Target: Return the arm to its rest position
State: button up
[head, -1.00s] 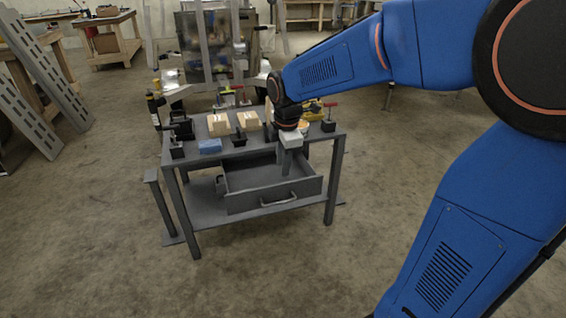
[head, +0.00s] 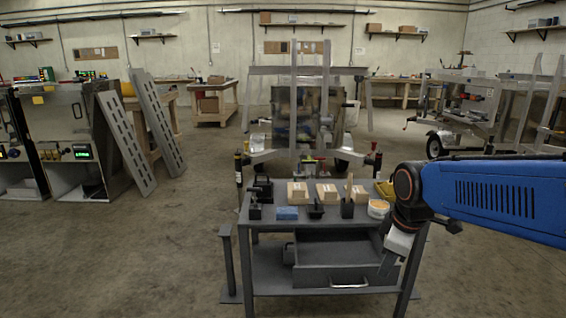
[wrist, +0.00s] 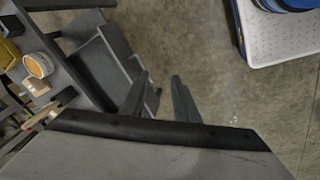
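My blue arm reaches in from the right in the head view. My gripper (head: 400,243) hangs pointing down at the right front of the grey work table (head: 415,232), beside the open drawer (head: 335,252). The drawer (wrist: 122,50) lies to the left of the fingers in the wrist view.
An aluminium trailer (head: 300,115) stands behind. Leaning metal ramps (head: 125,145) are at left. The floor in front is open.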

jog(key=s+d+f+m+t, duration=0.1)
jog(key=s+d+m, duration=0.2)
jog(key=s+m, duration=0.8)
jog(key=s, duration=0.5)
jog(key=shift+s+f+t, duration=0.15)
jog(key=shift+f+t, duration=0.15)
jog(key=shift+f, duration=0.1)
